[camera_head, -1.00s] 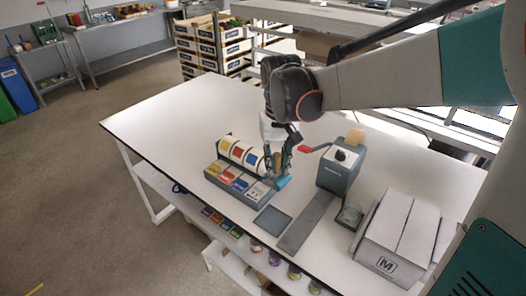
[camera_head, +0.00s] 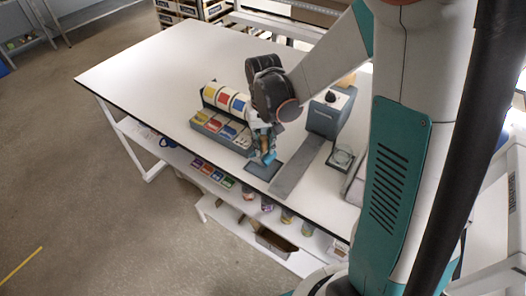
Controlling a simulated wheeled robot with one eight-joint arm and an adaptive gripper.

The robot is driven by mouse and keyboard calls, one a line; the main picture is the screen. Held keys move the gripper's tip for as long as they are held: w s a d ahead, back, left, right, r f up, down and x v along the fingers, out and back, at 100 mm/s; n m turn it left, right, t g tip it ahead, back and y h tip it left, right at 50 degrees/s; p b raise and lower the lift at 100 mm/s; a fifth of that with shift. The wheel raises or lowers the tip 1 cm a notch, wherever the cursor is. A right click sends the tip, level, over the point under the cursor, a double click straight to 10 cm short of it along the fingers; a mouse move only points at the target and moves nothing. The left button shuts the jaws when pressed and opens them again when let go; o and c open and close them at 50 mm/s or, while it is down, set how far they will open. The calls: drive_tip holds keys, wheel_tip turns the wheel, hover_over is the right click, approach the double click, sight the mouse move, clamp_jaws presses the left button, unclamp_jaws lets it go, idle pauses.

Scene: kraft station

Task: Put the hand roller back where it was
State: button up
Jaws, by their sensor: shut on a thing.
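The hand roller (camera_head: 269,158) shows as a small light-blue piece at the tips of my gripper (camera_head: 263,146). My gripper points down and is shut on the roller; its handle is mostly hidden by the fingers. The roller is over or at the back edge of a flat dark square pad (camera_head: 262,173) on the white table. I cannot tell whether it touches the pad.
A grey rack with coloured label rolls (camera_head: 222,98) and coloured pads (camera_head: 215,127) stands close left of my gripper. A grey strip (camera_head: 295,172) runs right of the pad to a dark grey machine (camera_head: 328,115). The table's left (camera_head: 150,75) is clear.

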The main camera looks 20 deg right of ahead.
sight(263, 151)
drive_tip(key=shift+f+b, duration=0.35)
drive_tip(key=shift+f, duration=1.55)
drive_tip(key=shift+f, duration=0.15)
drive_tip(key=o, duration=0.9)
